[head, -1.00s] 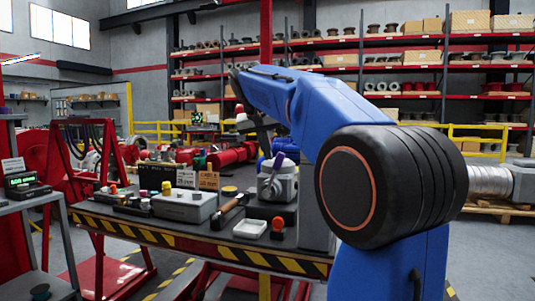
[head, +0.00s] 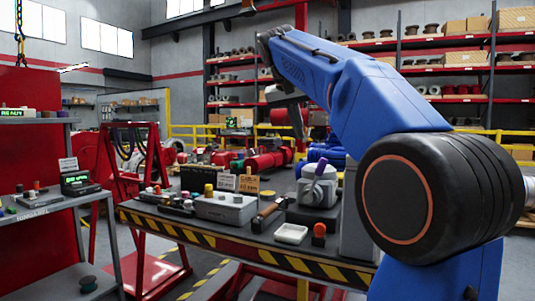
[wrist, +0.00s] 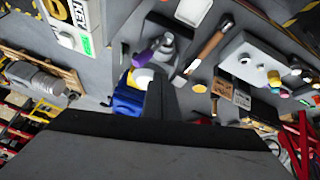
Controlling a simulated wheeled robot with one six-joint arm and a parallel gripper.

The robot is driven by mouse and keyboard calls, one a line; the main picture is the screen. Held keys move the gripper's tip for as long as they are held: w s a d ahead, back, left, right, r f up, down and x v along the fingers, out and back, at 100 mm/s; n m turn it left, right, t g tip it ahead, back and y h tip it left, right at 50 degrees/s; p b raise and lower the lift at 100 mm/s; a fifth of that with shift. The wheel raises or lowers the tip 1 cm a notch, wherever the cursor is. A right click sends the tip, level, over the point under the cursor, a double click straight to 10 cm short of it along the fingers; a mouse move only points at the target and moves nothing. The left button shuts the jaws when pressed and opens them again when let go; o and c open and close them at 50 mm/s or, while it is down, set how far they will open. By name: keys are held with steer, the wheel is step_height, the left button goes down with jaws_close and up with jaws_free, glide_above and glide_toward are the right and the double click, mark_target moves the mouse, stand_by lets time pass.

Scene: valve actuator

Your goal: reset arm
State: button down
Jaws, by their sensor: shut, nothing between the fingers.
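My blue arm reaches over the workbench (head: 215,238) from the right in the head view. My gripper (head: 298,128) is a dark shape at its far end, above the back of the bench. In the wrist view the dark fingers of my gripper (wrist: 161,92) are together and empty. The grey valve actuator (head: 318,192) with a purple handle stands on the bench, below and apart from my gripper. It also shows in the wrist view, where the actuator (wrist: 165,48) lies just beyond the fingertips.
A grey control box (head: 225,208), a hammer (head: 268,215), a white tray (head: 291,233) and a red-topped button (head: 319,232) sit on the bench. A grey side table (head: 50,212) stands at left. A red frame (head: 108,190) stands between them.

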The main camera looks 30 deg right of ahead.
steer(key=s+a+f+n+y, duration=0.2)
steer(key=s+a+f, duration=0.3)
steer(key=s+f, duration=0.4)
steer(key=s+a+f+n+y, duration=0.1)
steer(key=s+a+f+n, duration=0.2)
steer(key=f, duration=1.8)
steer(key=s+a+f+n+t+y, duration=0.1)
steer(key=s+a+f+n+y, duration=0.1)
steer(key=s+a+f, duration=0.7)
steer(key=s+f, duration=0.6)
steer(key=s, duration=0.2)
steer(key=shift+f+n+y, duration=0.3)
steer(key=shift+f, duration=0.05)
steer(key=shift+s, duration=0.1)
